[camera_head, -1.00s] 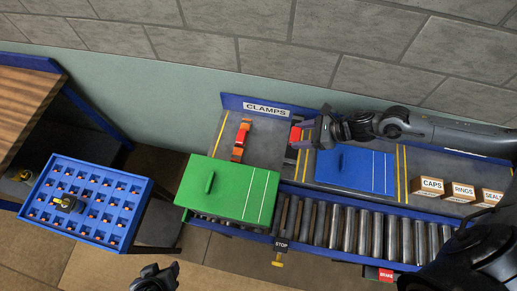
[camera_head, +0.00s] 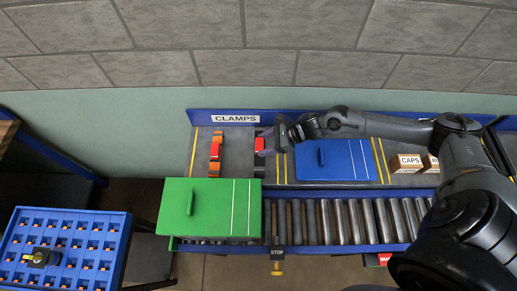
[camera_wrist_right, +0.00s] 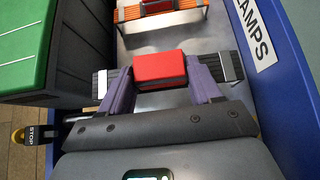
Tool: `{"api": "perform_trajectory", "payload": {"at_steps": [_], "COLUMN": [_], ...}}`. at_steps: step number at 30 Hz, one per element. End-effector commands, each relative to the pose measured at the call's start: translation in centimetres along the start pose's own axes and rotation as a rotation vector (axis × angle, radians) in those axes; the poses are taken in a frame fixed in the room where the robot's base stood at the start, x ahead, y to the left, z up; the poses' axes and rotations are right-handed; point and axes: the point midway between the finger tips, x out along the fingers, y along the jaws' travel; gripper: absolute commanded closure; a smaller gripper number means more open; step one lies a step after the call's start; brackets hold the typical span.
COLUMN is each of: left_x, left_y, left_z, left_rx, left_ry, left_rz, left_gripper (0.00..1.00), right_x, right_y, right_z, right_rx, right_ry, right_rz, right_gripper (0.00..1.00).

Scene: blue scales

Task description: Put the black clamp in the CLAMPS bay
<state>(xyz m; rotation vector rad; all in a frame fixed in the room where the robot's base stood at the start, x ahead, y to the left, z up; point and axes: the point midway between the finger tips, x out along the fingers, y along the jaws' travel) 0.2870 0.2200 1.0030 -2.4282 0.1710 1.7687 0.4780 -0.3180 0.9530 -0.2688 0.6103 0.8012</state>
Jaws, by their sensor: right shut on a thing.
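The black clamp (camera_head: 259,166), with a red block on its middle, is in the CLAMPS bay (camera_head: 238,140). It lies parallel to an orange clamp (camera_head: 214,166), to its right in the head view. My right gripper (camera_head: 267,146) is shut on it. In the right wrist view the fingers flank the red block (camera_wrist_right: 160,68), and the black ribbed bars (camera_wrist_right: 231,66) stick out on both sides. The clamp is on or just above the grey bay floor; I cannot tell which. My left gripper is out of view.
A CLAMPS sign (camera_head: 236,119) is on the blue back wall. A green box (camera_head: 215,209) stands in front of the bay, and a blue box (camera_head: 333,160) to its right. Rollers (camera_head: 340,221) run in front. A blue tray (camera_head: 66,243) is at the left.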

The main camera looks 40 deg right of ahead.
Motion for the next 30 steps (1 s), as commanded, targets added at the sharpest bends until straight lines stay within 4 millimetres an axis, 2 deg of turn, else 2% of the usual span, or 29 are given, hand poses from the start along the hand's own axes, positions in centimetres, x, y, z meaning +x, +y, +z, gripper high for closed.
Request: {"api": "perform_trajectory", "payload": {"at_steps": [3, 10, 18, 30], "left_x": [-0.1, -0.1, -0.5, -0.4], "left_y": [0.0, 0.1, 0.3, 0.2], "left_z": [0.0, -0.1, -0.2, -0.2], "left_rx": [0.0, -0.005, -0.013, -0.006], "left_ry": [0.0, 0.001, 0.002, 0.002], "left_rz": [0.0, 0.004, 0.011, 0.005], "left_gripper": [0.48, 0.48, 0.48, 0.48], "right_x": [1.7, 2.8, 4.7, 5.2], "right_y": [-0.4, -0.6, -0.5, -0.5], "right_z": [0.3, 0.2, -2.3, -3.0], "right_rx": [0.001, 0.0, 0.003, -0.001], "right_ry": [-0.004, 0.001, 0.0, 0.0], "right_rz": [-0.002, -0.001, 0.0, -0.001], "right_gripper": [0.72, 0.72, 0.72, 0.72]}}
